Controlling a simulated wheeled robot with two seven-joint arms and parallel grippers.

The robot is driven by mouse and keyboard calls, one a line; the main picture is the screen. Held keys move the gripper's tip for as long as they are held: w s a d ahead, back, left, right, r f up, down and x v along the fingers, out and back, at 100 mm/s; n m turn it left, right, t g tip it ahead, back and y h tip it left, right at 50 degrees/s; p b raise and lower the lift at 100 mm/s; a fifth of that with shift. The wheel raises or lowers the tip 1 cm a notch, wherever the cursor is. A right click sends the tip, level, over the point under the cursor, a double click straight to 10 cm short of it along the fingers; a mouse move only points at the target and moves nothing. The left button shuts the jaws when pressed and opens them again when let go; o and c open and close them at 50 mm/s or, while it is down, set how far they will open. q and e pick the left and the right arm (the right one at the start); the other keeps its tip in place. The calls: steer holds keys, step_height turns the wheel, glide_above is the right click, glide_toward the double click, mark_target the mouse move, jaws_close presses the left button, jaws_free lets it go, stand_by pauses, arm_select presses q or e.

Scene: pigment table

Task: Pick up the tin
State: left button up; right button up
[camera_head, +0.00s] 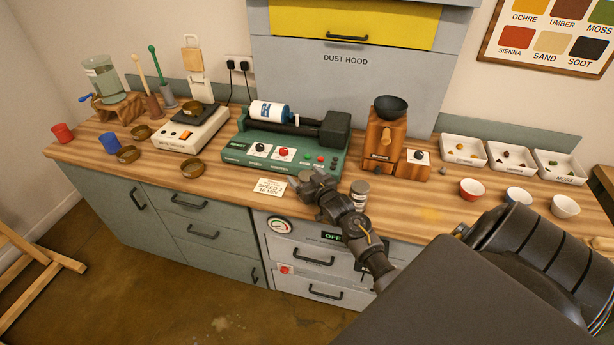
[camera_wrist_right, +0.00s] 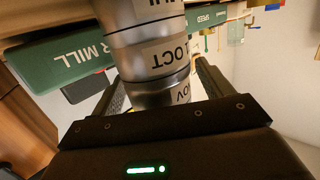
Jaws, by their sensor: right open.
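A small grey metal tin (camera_head: 359,196) with a dark top and a pale label stands near the counter's front edge. My right gripper (camera_head: 316,182) is just left of it in the head view, low over the counter in front of the mill. In the right wrist view, a silver tin (camera_wrist_right: 150,58) with pale month labels, such as OCT, shows upside down between the open fingers of the right gripper (camera_wrist_right: 160,85). Whether the fingers touch it cannot be told, and its far end is cut off. My left gripper is out of view.
The green mill (camera_head: 235,155) with a white jar stands behind the right gripper. A note card (camera_head: 269,187) lies to the left. A wooden grinder (camera_head: 383,140) stands behind the tin. Bowls and white trays (camera_head: 463,150) are on the right.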

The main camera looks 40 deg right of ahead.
steer(key=shift+w, duration=0.3)
steer(key=shift+c, duration=0.3)
steer(key=shift+d, duration=0.1)
steer(key=c, duration=1)
steer(key=shift+c, duration=0.2)
